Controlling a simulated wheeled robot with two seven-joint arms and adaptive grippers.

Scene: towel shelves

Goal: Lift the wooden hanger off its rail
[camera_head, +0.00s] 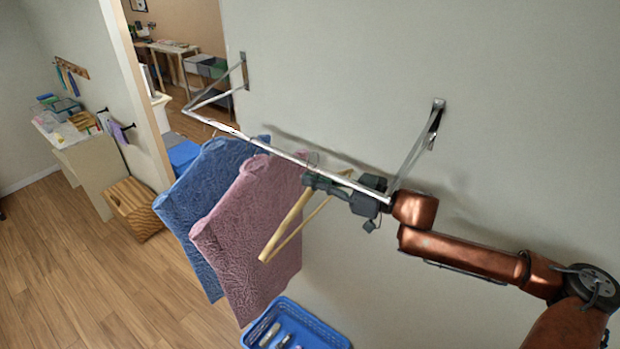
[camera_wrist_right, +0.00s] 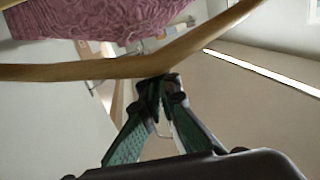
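The wooden hanger (camera_head: 285,235) is bare and hangs tilted in the head view, just right of the pink towel. My right gripper (camera_head: 312,181) is at the top of the hanger, close to the metal rail (camera_head: 264,146). In the right wrist view, the hanger's wooden bar (camera_wrist_right: 85,70) crosses just beyond the fingertips. The fingers (camera_wrist_right: 161,85) come together at the hanger's neck, with thin hook wire between them, so the gripper looks shut on the hanger. The hook's top is small beside the rail; I cannot tell whether it touches. My left gripper is not in view.
A pink towel (camera_head: 250,235) and a blue towel (camera_head: 205,185) hang from the rail left of the hanger. The wall bracket (camera_head: 420,140) is close to my right wrist. A blue basket (camera_head: 310,325) stands below. The wall lies behind the rail.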

